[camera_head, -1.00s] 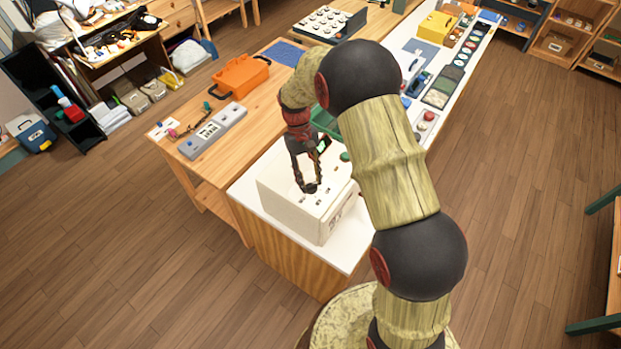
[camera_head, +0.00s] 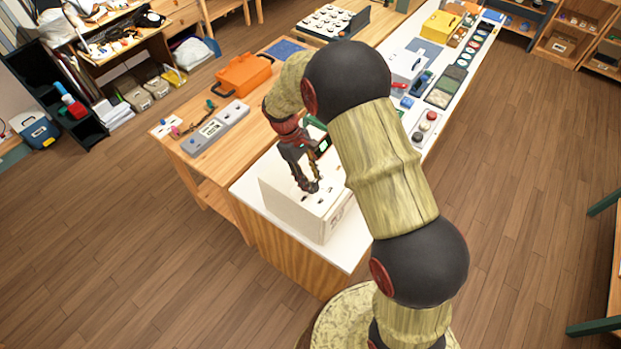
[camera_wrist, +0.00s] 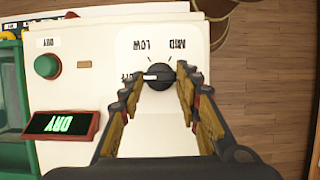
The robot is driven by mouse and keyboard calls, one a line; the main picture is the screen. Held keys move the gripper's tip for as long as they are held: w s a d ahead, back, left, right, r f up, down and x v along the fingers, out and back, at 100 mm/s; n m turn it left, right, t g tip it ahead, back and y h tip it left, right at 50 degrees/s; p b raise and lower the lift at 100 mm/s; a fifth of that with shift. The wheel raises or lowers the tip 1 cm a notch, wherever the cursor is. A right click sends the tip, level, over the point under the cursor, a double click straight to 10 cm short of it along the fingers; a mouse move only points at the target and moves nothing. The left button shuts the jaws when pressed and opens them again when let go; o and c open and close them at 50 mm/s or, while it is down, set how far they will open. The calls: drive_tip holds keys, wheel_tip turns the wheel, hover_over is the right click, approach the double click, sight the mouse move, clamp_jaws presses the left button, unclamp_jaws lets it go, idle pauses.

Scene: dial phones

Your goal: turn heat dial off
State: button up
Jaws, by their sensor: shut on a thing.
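A white box-shaped unit (camera_head: 305,215) stands on the white table top. In the wrist view its panel (camera_wrist: 75,20) carries a black round dial (camera_wrist: 161,76) with a white pointer line. The pointer faces left, towards a partly hidden label that seems to read OFF. LOW and MID labels appear upside down above the dial. My gripper (camera_wrist: 159,84) has its fingertips on the left and right of the dial and is shut on it. In the head view my gripper (camera_head: 313,187) reaches down onto the unit's top, hiding the dial.
A grey device (camera_head: 215,128) and an orange case (camera_head: 243,75) lie on the wooden table to the left. A red-and-black button box (camera_head: 427,127) is on the right.

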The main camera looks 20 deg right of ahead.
idle(0.3)
drive_tip(key=o, duration=1.1)
drive_tip(key=shift+o, duration=0.3)
drive_tip(key=shift+r, duration=0.1)
drive_tip(key=v, duration=1.1)
drive_tip(key=shift+w+r, duration=0.15)
drive_tip(key=shift+r, duration=0.25)
